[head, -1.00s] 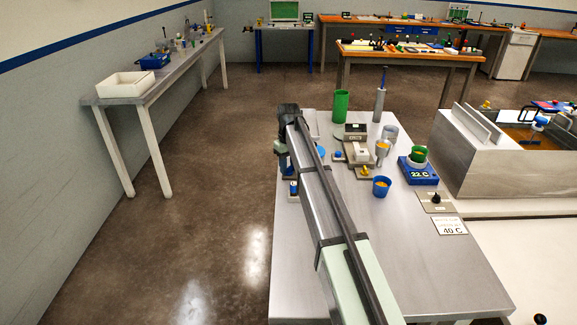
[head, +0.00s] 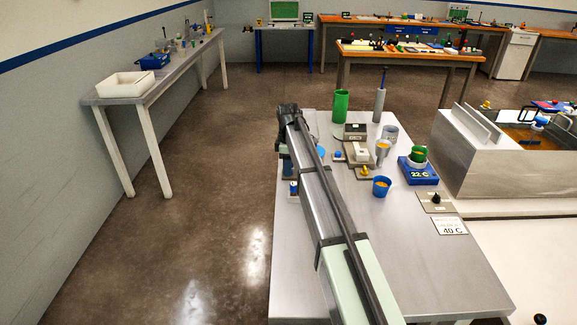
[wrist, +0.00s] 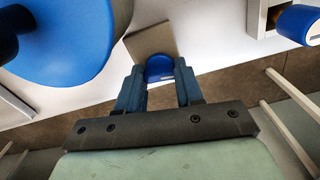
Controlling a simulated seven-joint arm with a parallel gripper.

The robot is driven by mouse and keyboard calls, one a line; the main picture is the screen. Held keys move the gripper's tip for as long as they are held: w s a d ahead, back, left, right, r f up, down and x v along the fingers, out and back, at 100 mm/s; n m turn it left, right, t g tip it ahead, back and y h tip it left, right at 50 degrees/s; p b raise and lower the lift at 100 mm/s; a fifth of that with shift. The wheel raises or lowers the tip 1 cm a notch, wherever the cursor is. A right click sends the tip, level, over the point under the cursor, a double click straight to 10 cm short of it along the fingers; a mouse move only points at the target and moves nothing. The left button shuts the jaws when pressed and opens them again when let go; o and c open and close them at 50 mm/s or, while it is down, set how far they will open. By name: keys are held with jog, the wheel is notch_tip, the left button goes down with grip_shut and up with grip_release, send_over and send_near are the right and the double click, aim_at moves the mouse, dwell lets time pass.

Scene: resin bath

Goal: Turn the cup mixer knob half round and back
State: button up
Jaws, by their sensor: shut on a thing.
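A blue knob (wrist: 159,68) on a small grey-beige plate (wrist: 165,38) sits between the fingertips of my gripper (wrist: 160,82) in the wrist view. The gripper is shut on this knob, and the fingers hide its sides. A large rounded blue body (wrist: 65,35) is at the upper left of that view, close beside the plate; I cannot tell whether it is part of the mixer. In the head view my gripper (head: 284,166) is at the left edge of the steel table, mostly hidden behind my arm, and the held knob cannot be made out.
The steel table (head: 420,265) holds a green cylinder (head: 340,106), a blue cup (head: 381,187), a blue heater showing 22 C (head: 418,173) and a black-knobbed plate (head: 436,201). A steel bath (head: 485,160) stands at the right. The table's front is clear.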

jog(key=shift+n, duration=0.4)
jog(key=o, duration=1)
jog(key=shift+o, duration=0.2)
notch_tip(320, 180, up, 14)
jog(key=shift+a+f, duration=0.1)
jog(key=shift+f, duration=0.05)
dwell(0.3)
